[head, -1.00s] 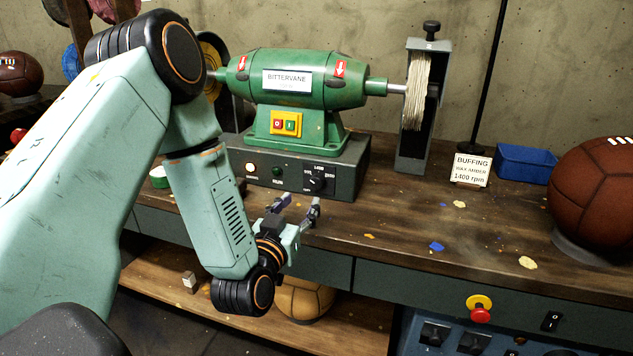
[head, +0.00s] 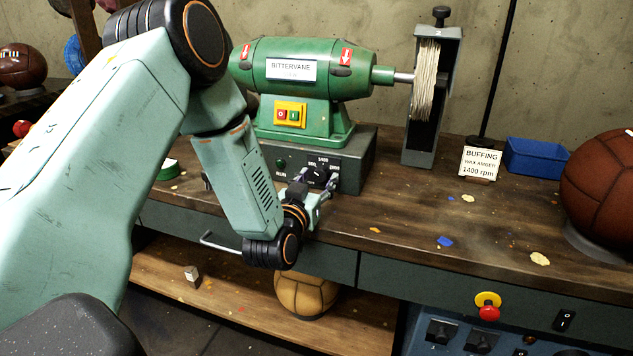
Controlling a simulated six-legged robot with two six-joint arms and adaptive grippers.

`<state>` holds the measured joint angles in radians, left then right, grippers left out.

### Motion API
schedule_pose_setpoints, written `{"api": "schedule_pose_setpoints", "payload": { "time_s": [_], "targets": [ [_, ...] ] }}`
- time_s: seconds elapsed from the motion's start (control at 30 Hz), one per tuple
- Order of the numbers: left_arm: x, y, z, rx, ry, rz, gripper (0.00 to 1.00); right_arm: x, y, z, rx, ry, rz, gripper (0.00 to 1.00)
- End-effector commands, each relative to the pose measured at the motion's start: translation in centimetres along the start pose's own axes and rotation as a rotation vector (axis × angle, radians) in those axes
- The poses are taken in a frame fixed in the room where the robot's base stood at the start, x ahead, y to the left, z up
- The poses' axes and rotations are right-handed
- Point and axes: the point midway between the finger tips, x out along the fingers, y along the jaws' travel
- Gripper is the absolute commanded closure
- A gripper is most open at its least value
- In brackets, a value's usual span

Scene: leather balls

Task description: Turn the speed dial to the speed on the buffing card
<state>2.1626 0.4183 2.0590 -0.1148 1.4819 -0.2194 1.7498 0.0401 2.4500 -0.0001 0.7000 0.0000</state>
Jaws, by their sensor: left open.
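The speed dial (head: 316,175) is a black knob on the front of the dark control box (head: 352,170) under the green buffing machine. Small markings surround it, with 1400 readable above it. My left gripper (head: 318,184) is open, its fingers up at the panel with one on each side of the dial; I cannot tell whether they touch it. The knob's pointer is too small to read. The buffing card (head: 480,163) stands on the bench at right and reads BUFFING, WAX AMBER, 1400 rpm. My right gripper is not in view.
The green machine (head: 300,85) carries a pale buffing wheel (head: 426,85) at its right. A blue tray (head: 537,157) and a brown leather ball (head: 600,185) stand right of the card. A red stop button (head: 489,312) is on the bench front. The bench middle has only scraps.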

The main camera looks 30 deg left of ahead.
Motion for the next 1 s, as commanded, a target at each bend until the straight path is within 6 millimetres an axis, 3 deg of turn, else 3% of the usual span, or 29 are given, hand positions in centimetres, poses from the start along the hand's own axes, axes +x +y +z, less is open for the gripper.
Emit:
{"api": "schedule_pose_setpoints", "payload": {
  "time_s": [0.17, 0.77, 1.0],
  "targets": [
    [0.11, 0.0, -0.02, 0.0, 0.0, 0.0, 0.48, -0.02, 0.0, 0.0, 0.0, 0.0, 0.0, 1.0],
    [0.13, -0.02, -0.01, 0.001, 0.0, 0.001, 0.99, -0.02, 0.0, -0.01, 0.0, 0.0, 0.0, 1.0],
    [0.14, -0.03, -0.07, 0.018, 0.0, 0.001, 1.0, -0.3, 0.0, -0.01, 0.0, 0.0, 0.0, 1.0]
  ]
}}
